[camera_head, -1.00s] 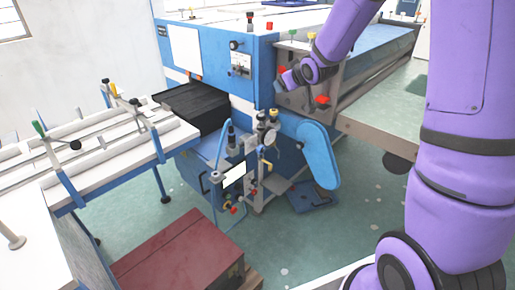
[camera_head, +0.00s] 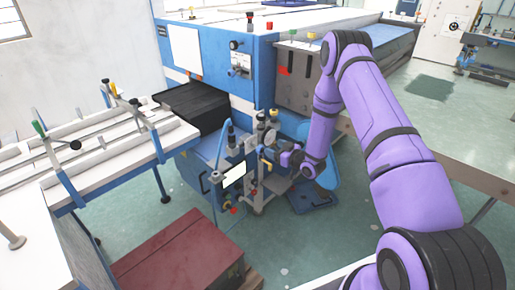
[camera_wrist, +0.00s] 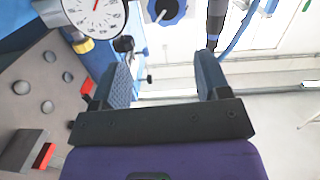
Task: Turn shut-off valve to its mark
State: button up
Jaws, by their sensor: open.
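The equipment stand with small valves and fittings (camera_head: 235,172) is beside the blue machine in the head view. A small yellow lever-like part (camera_head: 266,164) sits on its right side; I cannot tell which fitting is the shut-off valve or see its mark. My gripper (camera_head: 284,157) is at the right side of this stand, small and partly merged with the fittings. In the wrist view my gripper (camera_wrist: 165,75) is open, with nothing between its fingers. A round white dial gauge (camera_wrist: 95,14) and a blue round knob (camera_wrist: 166,10) appear beyond the fingers at the top.
A grey plate with round studs (camera_wrist: 45,90) lies close left of the fingers. The blue machine (camera_head: 215,60) stands behind the stand. A dark red box (camera_head: 180,250) is in front, and a white-topped table (camera_head: 110,150) is at left. Green floor is open at right.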

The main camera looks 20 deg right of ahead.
aim_at(262, 150)
jog(key=shift+t+y, duration=0.4)
jog(key=w+a+f, duration=0.1)
jog(key=w, duration=0.1)
jog(key=w+a+f, duration=0.1)
jog(key=w+a, duration=0.1)
jog(key=w, duration=0.1)
jog(key=w+a+f, duration=0.1)
jog(key=w+a, duration=0.1)
jog(key=shift+w+a+f, duration=0.1)
jog(key=shift+w+f, duration=0.15)
jog(key=shift+w, duration=0.15)
jog(key=c, duration=0.9)
